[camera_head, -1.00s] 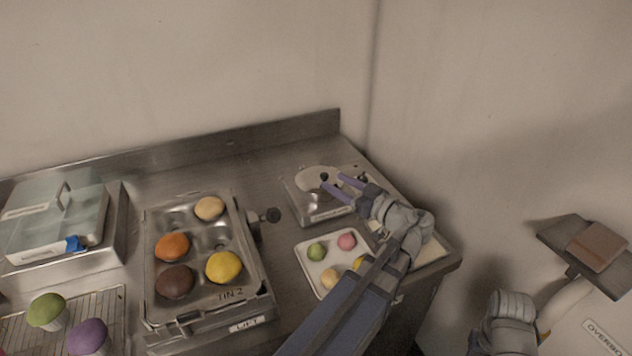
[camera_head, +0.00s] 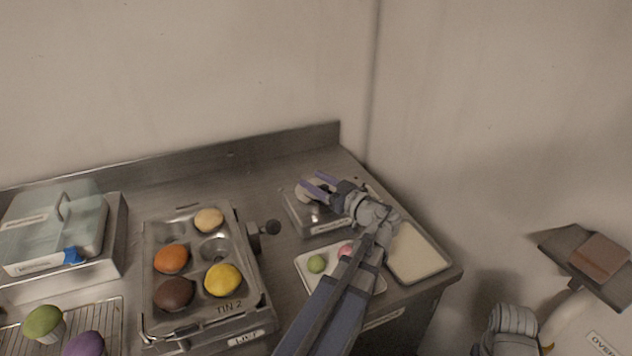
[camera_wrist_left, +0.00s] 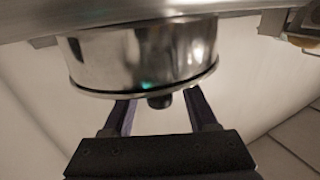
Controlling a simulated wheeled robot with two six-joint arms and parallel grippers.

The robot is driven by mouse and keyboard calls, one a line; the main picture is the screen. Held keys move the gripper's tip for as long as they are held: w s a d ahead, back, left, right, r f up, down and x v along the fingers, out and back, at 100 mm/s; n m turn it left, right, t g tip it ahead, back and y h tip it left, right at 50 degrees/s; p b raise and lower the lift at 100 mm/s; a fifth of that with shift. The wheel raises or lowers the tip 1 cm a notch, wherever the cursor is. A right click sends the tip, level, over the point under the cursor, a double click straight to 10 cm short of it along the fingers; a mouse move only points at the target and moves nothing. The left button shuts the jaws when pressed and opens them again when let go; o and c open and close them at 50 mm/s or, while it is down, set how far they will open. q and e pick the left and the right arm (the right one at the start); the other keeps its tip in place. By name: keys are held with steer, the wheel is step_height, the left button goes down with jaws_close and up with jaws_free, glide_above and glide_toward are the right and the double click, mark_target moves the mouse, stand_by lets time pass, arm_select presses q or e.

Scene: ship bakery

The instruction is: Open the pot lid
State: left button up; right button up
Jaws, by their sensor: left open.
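The small metal pot (camera_head: 300,197) stands on a square metal unit (camera_head: 328,226) at the back right of the counter, partly hidden by my left gripper. In the left wrist view the pot (camera_wrist_left: 145,50) appears upside down, with its lid on and a dark lid knob (camera_wrist_left: 160,101) at the bottom. My left gripper (camera_head: 311,178) is open over the lid. In the left wrist view its two fingers (camera_wrist_left: 160,112) lie on either side of the knob, with visible gaps.
A muffin tin (camera_head: 235,306) with colored buns stands left of the pot. A small tray (camera_head: 306,275) with colored rounds lies in front, partly under my left arm. A pale rectangular tray (camera_head: 420,255) lies right. Walls stand behind and to the right.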

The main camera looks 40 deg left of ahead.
arm_select(q)
steer(key=shift+c, duration=0.4)
jaws_close()
stand_by(1.0)
